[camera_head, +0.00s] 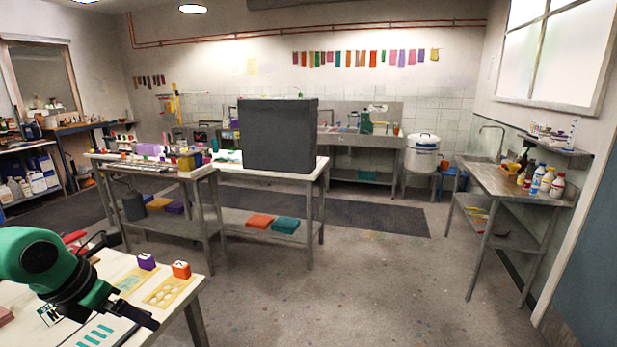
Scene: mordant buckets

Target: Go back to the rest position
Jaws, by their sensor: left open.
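My left arm comes in from the left, over the near table (184,308). My left gripper (138,314) is black with a green part behind it, and its jaws are open with nothing seen between them. It is over the front part of the table, near a sheet with teal strips (97,335). How high it is above the table is hard to tell. My right gripper is not in view.
A dark grey box (278,135) stands on the middle table. Open floor (350,285) lies to the right, before a steel sink bench (508,186).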

